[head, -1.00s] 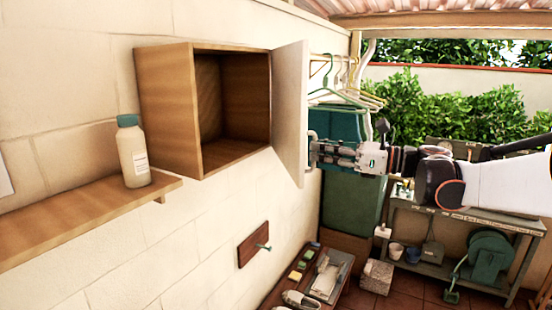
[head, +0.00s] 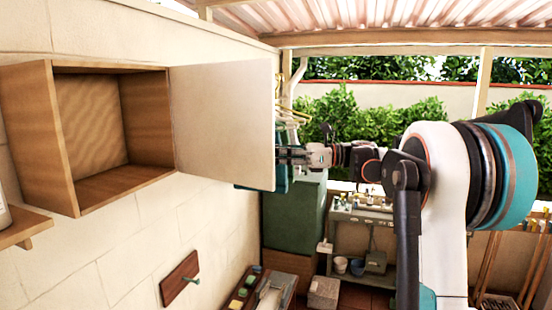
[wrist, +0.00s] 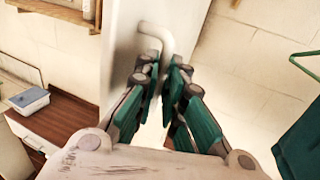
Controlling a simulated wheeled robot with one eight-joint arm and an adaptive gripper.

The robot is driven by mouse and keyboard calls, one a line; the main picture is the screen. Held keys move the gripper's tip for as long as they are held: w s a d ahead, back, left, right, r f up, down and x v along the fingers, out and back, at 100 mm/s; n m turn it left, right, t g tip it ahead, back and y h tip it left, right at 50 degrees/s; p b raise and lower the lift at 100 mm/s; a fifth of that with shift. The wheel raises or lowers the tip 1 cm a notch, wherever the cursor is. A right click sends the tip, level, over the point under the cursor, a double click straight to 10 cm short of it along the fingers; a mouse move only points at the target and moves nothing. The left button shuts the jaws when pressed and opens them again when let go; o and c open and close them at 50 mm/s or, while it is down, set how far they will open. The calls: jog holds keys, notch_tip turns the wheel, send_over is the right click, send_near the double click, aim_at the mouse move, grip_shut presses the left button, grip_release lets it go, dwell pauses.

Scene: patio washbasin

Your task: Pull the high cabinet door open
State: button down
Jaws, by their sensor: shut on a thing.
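The high cabinet (head: 48,130) is an open-fronted wooden box on the wall at the left of the head view, and it looks empty inside. Its white door (head: 222,125) stands wide open, hinged at the cabinet's right side, with its inner face toward the head camera. My gripper (head: 284,155) is at the door's far edge, partly hidden behind it. In the wrist view, my gripper's green fingers (wrist: 165,72) are closed around the bent metal handle (wrist: 155,36) on the door's outer face (wrist: 125,25).
A wooden shelf (head: 22,228) with part of a bottle (head: 3,215) is at the left edge. Hangers (head: 293,112) and a green cabinet (head: 290,222) stand beyond the door. A wooden wall hook (head: 179,278) is below. A workbench (head: 350,228) stands at the back.

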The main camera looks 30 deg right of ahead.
jog(key=shift+w+d+g+y, duration=0.1)
jog(key=shift+w+g+y, duration=0.2)
jog(key=shift+w+g, duration=0.1)
jog(key=c, duration=2.1)
grip_release()
jog(key=o, duration=0.4)
jog(key=shift+w+a, duration=0.25)
jog(key=shift+a, duration=0.1)
jog(key=v, duration=1.2)
jog(key=shift+s+d, duration=0.15)
jog(key=shift+d, duration=0.05)
